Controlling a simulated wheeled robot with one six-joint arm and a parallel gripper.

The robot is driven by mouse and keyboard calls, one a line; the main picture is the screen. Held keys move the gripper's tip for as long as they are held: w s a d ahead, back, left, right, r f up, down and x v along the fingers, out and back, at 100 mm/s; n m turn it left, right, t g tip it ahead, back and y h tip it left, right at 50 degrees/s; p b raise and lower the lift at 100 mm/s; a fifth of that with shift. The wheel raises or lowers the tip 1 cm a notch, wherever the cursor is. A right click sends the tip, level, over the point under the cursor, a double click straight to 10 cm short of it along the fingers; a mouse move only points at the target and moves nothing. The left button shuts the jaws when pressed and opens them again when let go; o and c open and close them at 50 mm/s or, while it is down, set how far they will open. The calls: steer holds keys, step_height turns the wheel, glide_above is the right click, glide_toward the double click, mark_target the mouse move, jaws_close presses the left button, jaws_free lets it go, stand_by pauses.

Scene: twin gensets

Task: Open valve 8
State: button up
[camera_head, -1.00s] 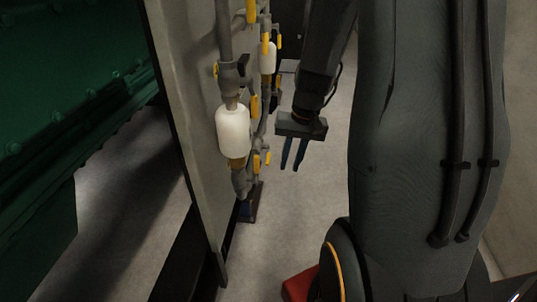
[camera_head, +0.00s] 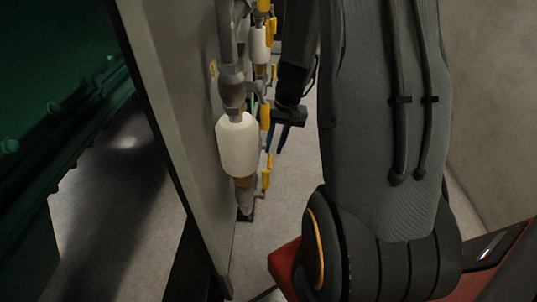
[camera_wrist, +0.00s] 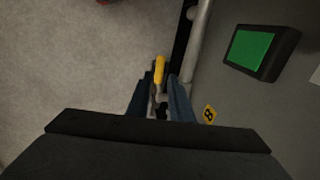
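The yellow label with an 8 (camera_wrist: 209,114) is on the grey panel, right of my fingers in the wrist view. A yellow valve handle (camera_wrist: 159,68) shows between and just beyond the tips of my blue fingers. My gripper (camera_wrist: 160,84) is open, with a finger on either side of the handle's line; I cannot tell whether either touches it. The valve body below is mostly hidden between the fingers. In the head view my gripper (camera_head: 276,150) points down just right of the pipes and their yellow handles (camera_head: 265,117).
A white cylinder (camera_head: 238,145) on the pipework stands nearest in the head view, beside the panel (camera_head: 170,90). A dark box with a green screen (camera_wrist: 255,50) is on the panel. A grey pipe (camera_wrist: 200,35) runs near the right finger.

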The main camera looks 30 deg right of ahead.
mark_target(270, 160)
steer(key=shift+w+a+f, duration=0.15)
steer(key=shift+a+f, duration=0.05)
steer(key=shift+f, duration=1.15)
steer(key=shift+w+a+f, duration=0.1)
steer(key=shift+a+f, duration=0.1)
steer(key=shift+f, duration=1.15)
jaws_close()
